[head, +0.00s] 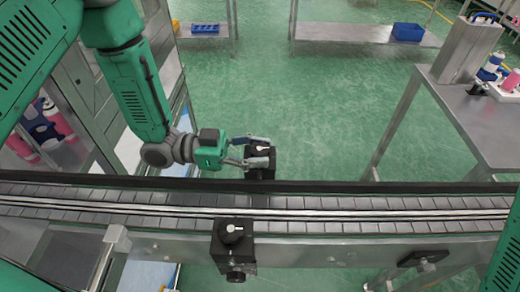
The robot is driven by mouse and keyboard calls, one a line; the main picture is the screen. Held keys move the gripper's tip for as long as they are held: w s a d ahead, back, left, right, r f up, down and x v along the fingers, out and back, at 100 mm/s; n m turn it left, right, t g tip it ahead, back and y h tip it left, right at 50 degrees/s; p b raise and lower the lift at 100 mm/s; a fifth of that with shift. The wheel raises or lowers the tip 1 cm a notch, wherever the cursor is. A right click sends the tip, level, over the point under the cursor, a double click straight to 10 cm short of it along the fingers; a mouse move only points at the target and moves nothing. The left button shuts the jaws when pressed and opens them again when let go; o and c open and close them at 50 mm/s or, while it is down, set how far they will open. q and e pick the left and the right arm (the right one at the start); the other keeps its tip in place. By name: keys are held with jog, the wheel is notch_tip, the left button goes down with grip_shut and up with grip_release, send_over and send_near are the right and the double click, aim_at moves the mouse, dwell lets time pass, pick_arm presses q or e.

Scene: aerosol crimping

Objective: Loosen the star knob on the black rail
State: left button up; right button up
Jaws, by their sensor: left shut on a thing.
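The black rail (390,187) runs along the far side of the conveyor. A black clamp block (260,174) stands at this rail, with a dark star knob (258,151) with a white mark on top. My left gripper (262,151) comes in from the left, one finger on the far side of the knob and one on the near side, shut on it. The fingers hide part of the knob, and its exact shape is too small to tell. My right gripper is out of view; only a green part of my right arm shows at the right edge.
The conveyor (330,203) with grey slats crosses the whole view. A second black clamp block (232,252) with knobs is on its near side. A steel table (480,125) with bottles stands at the right. Green floor lies open beyond the rail.

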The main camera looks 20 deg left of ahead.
pick_arm(q)
jog(key=shift+w+m+g+b, duration=0.1)
jog(key=shift+m+g+b, duration=0.2)
jog(key=shift+m+g, duration=0.7)
jog(key=o, duration=1.2)
jog(key=shift+a, duration=0.1)
jog(key=a, duration=1.2)
jog(key=shift+s, duration=0.4)
jog(key=shift+f, duration=0.1)
